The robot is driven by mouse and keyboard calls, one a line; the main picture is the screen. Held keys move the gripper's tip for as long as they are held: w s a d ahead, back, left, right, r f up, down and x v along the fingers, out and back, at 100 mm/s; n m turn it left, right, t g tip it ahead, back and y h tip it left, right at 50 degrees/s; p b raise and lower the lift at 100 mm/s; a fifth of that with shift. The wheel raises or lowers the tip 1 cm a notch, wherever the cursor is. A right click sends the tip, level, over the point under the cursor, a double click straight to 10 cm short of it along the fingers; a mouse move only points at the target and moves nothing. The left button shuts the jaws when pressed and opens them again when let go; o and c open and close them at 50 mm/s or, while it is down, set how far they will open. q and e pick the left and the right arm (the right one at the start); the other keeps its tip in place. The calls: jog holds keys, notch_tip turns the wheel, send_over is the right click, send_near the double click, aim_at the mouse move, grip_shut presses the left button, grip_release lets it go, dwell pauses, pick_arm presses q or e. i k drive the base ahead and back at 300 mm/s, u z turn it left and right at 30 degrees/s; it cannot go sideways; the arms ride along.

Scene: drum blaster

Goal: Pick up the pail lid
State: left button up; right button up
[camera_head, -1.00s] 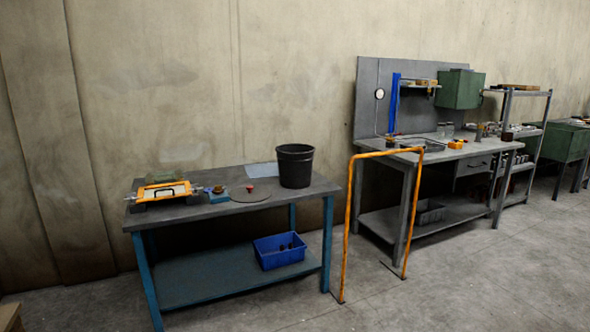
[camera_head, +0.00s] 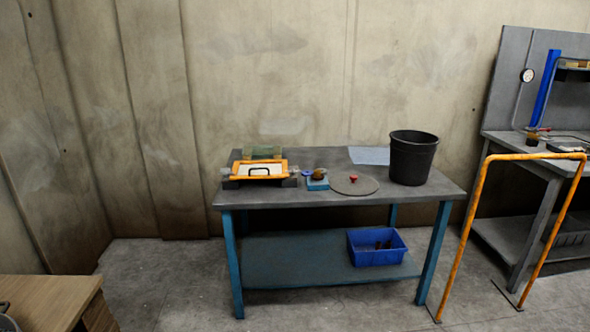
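The pail lid (camera_head: 363,187) is a flat grey disc with a small red knob (camera_head: 353,179) in its middle. It lies flat on the top of the blue-legged workbench (camera_head: 290,200), right of the bench's middle. The black pail (camera_head: 413,160) stands upright and open just right of the lid. Neither of my grippers shows in the head view.
An orange-framed device (camera_head: 260,170) and a small blue block with a brown item (camera_head: 317,181) sit left of the lid. A blue bin (camera_head: 377,247) is on the lower shelf. Floor before the bench is clear.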

aim_at(350, 184)
jog(key=i, duration=1.85)
jog(key=z, duration=0.65)
